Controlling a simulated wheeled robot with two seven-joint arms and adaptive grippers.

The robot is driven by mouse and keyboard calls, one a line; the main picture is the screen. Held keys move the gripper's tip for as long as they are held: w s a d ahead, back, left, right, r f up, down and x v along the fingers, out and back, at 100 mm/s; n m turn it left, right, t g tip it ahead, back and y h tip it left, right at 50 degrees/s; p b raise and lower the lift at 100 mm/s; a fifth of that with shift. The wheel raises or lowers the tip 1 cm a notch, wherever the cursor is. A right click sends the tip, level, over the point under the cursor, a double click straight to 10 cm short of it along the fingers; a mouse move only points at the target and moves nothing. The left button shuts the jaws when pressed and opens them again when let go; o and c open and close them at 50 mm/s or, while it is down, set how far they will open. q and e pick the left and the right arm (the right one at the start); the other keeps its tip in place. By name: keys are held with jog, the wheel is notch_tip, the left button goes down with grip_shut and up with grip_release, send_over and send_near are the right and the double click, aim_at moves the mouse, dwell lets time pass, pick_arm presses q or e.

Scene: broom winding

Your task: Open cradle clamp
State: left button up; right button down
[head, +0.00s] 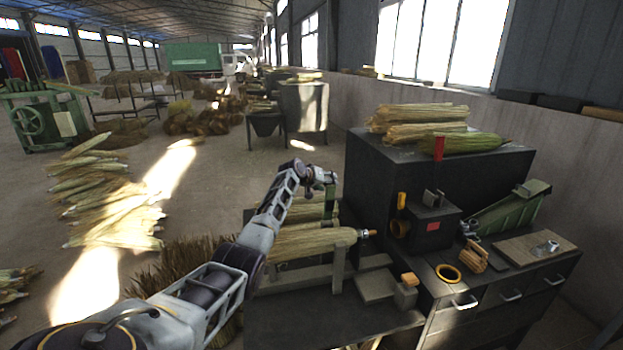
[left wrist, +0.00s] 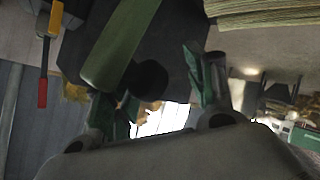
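A broom bundle (head: 312,240) lies in the cradle (head: 338,270) on the dark bench, its metal-tipped end pointing right. A green clamp arm (head: 331,200) stands up above the cradle. It also shows in the left wrist view (left wrist: 120,45) as a green bar with a dark rounded end. My left gripper (head: 327,180) is at the top of this arm. In the left wrist view its two fingers (left wrist: 162,100) are spread, with the bar's dark end lying between them. Contact with the fingers cannot be told. My right gripper is not in view.
A dark cabinet (head: 430,175) with straw bundles on top stands behind. Grey blocks (head: 376,285) sit beside the cradle.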

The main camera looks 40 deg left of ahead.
pick_arm(q)
jog(key=v, duration=1.2)
jog(key=shift+a, duration=0.25)
dwell(0.4)
dwell(0.6)
